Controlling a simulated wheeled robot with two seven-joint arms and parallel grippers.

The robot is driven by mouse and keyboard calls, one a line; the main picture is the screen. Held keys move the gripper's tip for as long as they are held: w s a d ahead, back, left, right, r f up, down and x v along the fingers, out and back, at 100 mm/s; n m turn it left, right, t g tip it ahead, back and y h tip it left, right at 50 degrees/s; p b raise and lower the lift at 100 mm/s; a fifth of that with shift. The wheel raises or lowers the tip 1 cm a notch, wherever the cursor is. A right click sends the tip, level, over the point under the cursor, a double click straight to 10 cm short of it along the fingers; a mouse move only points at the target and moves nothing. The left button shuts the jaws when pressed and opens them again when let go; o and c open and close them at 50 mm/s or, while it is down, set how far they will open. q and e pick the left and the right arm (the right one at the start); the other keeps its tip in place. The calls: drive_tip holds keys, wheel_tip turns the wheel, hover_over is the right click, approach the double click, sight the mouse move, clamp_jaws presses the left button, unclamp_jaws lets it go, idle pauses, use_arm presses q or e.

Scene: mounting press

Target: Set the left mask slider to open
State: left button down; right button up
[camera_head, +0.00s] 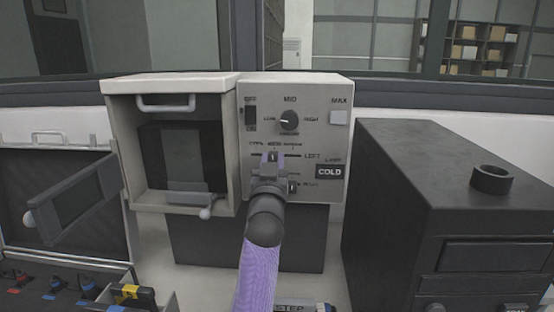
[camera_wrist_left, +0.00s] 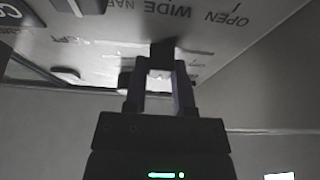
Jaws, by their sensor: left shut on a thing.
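The left mask slider is the upper of two on the grey control panel (camera_head: 312,98). Its small dark knob (camera_wrist_left: 166,46) sits between the fingertips of my left gripper (camera_head: 272,161), near the middle WIDE mark in the head view. The slider's OPEN mark is at the left end of its track. My left gripper is shut on the knob; its fingers also show in the wrist view (camera_wrist_left: 162,80). The right slider's knob (camera_head: 292,187) is below, toward the right end. My right gripper is not in view.
A dial (camera_head: 289,120) and a switch (camera_head: 251,116) sit above the sliders; the COLD display (camera_head: 331,172) is to the right. An open-fronted chamber (camera_head: 118,150) adjoins on the left. A black cabinet (camera_head: 392,190) stands close on the right.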

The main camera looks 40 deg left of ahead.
use_arm(q)
drive_tip(key=shift+c, duration=2.2)
unclamp_jaws()
drive_tip(key=v, duration=1)
